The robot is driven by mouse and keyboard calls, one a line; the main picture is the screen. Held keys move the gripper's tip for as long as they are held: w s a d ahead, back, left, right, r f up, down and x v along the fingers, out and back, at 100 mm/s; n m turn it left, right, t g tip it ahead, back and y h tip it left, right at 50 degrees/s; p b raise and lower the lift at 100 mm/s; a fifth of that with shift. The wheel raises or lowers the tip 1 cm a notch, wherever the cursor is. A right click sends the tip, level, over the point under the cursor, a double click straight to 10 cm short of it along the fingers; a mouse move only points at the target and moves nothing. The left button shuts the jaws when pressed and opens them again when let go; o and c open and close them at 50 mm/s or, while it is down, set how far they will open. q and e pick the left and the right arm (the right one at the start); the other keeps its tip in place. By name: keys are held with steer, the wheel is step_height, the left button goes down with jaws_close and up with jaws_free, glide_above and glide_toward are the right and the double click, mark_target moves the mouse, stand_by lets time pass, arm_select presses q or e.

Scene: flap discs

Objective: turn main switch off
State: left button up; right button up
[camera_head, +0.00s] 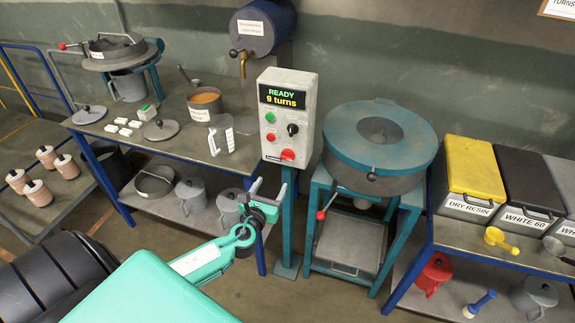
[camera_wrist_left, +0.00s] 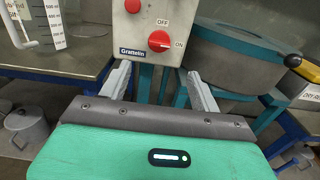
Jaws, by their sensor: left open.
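The main switch (camera_head: 288,154) is a red rotary knob at the bottom of the grey control box (camera_head: 301,83). In the left wrist view the red knob (camera_wrist_left: 160,41) has an OFF label above it and an ON label to its right. Its handle lies roughly level, toward ON. The box display reads "READY 9 turns". My left gripper (camera_head: 268,193) is open and empty, below and in front of the switch, apart from it. In the left wrist view its two fingers (camera_wrist_left: 158,82) stand either side of the box's post, below the knob. My right gripper is not in view.
A black knob (camera_head: 292,129) and green and red buttons sit above the switch. A measuring jug (camera_head: 221,137) stands on the table at left. A round teal machine (camera_head: 380,145) stands close on the right, with a red-knobbed lever (camera_head: 321,214).

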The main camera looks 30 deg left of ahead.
mark_target(286, 158)
arm_select(q)
steer(key=p+x, duration=0.1)
steer(key=x, duration=1.1)
steer(key=shift+w+a+f, duration=0.1)
steer(key=shift+w+a, duration=0.05)
steer(key=shift+w, duration=0.15)
steer(key=c, duration=1)
